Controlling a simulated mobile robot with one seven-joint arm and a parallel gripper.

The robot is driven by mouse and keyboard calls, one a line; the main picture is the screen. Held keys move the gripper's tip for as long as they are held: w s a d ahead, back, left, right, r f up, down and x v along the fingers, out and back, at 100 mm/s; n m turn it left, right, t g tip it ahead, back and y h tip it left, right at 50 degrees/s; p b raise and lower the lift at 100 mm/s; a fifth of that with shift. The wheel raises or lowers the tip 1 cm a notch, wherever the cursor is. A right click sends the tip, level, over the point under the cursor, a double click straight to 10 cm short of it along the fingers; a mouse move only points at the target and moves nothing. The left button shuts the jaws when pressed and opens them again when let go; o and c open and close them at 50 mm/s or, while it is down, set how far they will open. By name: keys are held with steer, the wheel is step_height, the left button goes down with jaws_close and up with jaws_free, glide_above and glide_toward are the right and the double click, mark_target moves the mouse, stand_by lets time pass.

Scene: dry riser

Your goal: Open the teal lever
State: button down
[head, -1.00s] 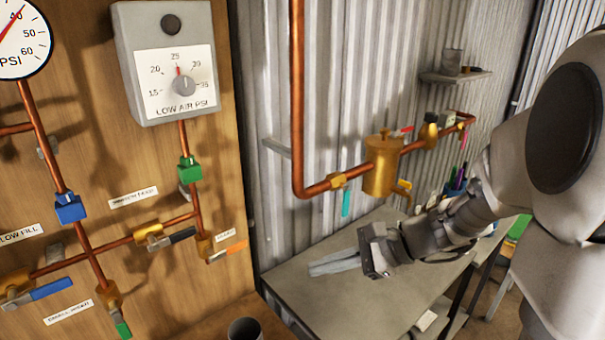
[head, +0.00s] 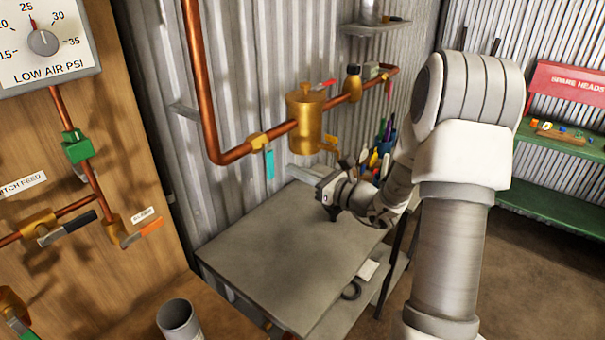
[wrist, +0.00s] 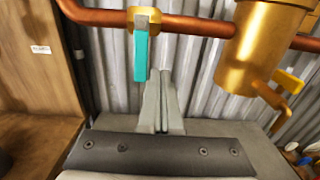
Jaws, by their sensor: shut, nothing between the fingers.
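The teal lever (head: 270,164) hangs straight down from a brass valve (head: 258,142) on the horizontal copper pipe, left of a brass canister. In the wrist view the teal lever (wrist: 141,57) also points down, with its valve body (wrist: 145,18) above it. My gripper (head: 296,172) is just right of and a little below the lever in the head view. In the wrist view my gripper (wrist: 159,78) has its fingers together and empty, with tips close to the lever's lower end, slightly to its right. I cannot tell whether they touch.
The brass canister (head: 305,122) with a small tap stands right of the lever. A grey table (head: 285,260) lies below, mostly clear. A wooden panel (head: 110,160) with valves is at left, and a green shelf (head: 560,205) at far right.

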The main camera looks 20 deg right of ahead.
mark_target(272, 172)
steer(key=a, duration=0.2)
steer(key=w+a, duration=0.1)
steer(key=a, duration=0.1)
steer(key=shift+a+f, duration=0.1)
steer(key=shift+f, duration=0.25)
steer(key=shift+s+a+r+p, duration=1.05)
steer(key=shift+s+a+r, duration=0.6)
steer(key=shift+a+r, duration=0.6)
steer(key=v, duration=0.4)
steer(key=f+b+v, duration=0.1)
steer(key=v, duration=0.1)
